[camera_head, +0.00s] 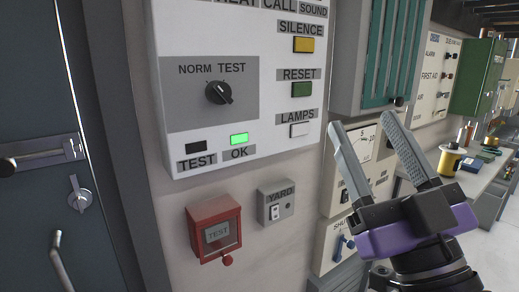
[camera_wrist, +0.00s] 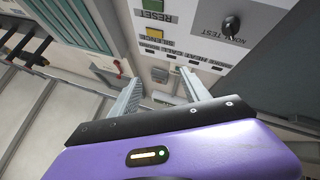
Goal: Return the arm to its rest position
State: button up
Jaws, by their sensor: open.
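My gripper (camera_head: 372,150) is at the right of the head view, with its purple body low and its two grey fingers pointing up. The fingers are spread apart with nothing between them. In the wrist view my gripper (camera_wrist: 160,85) also shows open and empty. Behind it there is the white alarm panel (camera_head: 165,85), with a black NORM/TEST knob (camera_head: 218,92) and yellow, green and white buttons. The green OK lamp (camera_head: 239,139) is lit. The panel shows upside down in the wrist view (camera_wrist: 205,45). The gripper looks apart from the panel.
A red TEST box (camera_head: 215,230) and a grey YARD switch box (camera_head: 276,203) are on the wall below. A teal-fronted cabinet (camera_head: 385,50) stands behind the gripper. A bench (camera_head: 485,185) with a yellow spool (camera_head: 450,160) is at right. A dark door (camera_head: 40,130) is at left.

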jog(key=s+d+f+m+g+h, duration=0.1)
jog(key=s+d+f+m+h, duration=0.15)
jog(key=f, duration=0.55)
jog(key=s+d+f+m+g+h, duration=0.1)
jog(key=s+d+f+m+h, duration=0.2)
jog(key=f, duration=0.5)
jog(key=s+d+f+m+g+h, duration=0.1)
jog(key=s+f+m+h, duration=0.25)
jog(key=f, duration=0.45)
jog(key=s+f+n+g+y, duration=0.1)
jog(key=s+f+g, duration=0.2)
jog(key=s+f, duration=0.6)
jog(key=s+f+n+g, duration=0.2)
jog(key=s+f+g, duration=0.2)
jog(key=s+f, duration=0.4)
jog(key=s, duration=0.5)
jog(key=shift+s+d+f+y, duration=0.2)
jog(key=shift+s+f+y, duration=0.1)
jog(key=shift+f+y, duration=0.1)
